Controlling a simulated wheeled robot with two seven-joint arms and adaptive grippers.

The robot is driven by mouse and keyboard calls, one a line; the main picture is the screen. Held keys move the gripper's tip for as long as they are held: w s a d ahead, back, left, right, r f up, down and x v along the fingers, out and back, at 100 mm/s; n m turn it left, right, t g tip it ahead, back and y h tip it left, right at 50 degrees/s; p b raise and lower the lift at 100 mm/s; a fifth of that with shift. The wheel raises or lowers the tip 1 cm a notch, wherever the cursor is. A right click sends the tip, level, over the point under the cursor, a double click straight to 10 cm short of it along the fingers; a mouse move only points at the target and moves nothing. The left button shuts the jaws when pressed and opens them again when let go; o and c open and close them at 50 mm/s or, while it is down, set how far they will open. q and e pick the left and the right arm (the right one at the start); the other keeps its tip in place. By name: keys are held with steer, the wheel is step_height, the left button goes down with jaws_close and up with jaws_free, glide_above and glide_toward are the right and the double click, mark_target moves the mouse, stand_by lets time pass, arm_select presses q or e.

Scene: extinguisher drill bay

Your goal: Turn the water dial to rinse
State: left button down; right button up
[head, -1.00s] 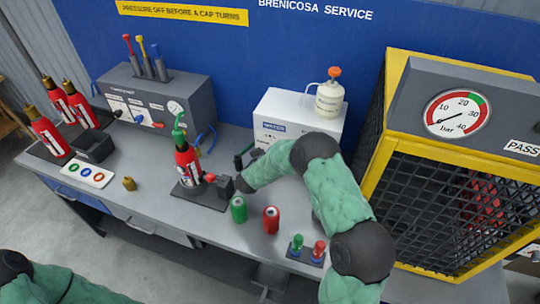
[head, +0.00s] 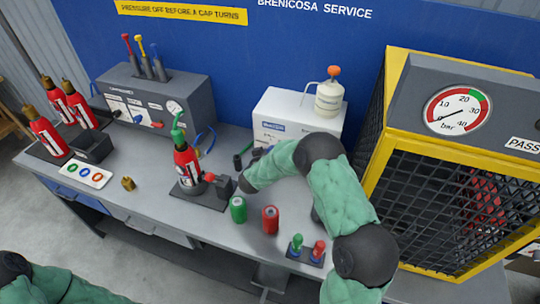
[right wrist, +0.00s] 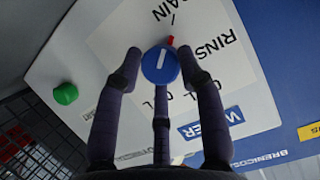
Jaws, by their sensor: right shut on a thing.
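The water dial (right wrist: 160,64) is a round blue knob with a white line, on the white water unit (head: 272,108). In the right wrist view my right gripper (right wrist: 158,66) has its fingers around the dial, shut on it. The dial's white line stands nearly upright in that view, and a small red mark (right wrist: 171,40) shows at its upper edge. The RINSE label (right wrist: 216,45) is to the right of it and a partly cut-off label ending in RAIN (right wrist: 170,8) is above. In the head view my arm hides the dial. My left gripper is out of view.
A green knob (right wrist: 66,93) sits on the unit's face left of the dial. A red extinguisher (head: 187,165) stands in a holder left of my right arm. Green (head: 238,209) and red (head: 270,219) cylinders stand before it. A yellow-framed cage (head: 440,190) is to the right.

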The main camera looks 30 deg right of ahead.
steer(key=m+t+y+b, duration=0.1)
steer(key=m+b, duration=0.1)
steer(key=b, duration=0.3)
steer(key=m+t+b, duration=0.2)
steer(key=m+b, duration=0.1)
steer(key=b, duration=0.3)
steer(key=m+t+y+b, duration=0.1)
steer(key=m+b, duration=0.1)
steer(key=b, duration=0.4)
steer(key=shift+s+d+f+m+t+y, duration=0.1)
steer(key=shift+s+f+m+t+y, duration=0.1)
steer(key=shift+m+t+y, duration=0.1)
steer(key=o, duration=1)
steer(key=shift+w, duration=0.1)
steer(key=shift+o, duration=0.4)
steer(key=v, duration=1.2)
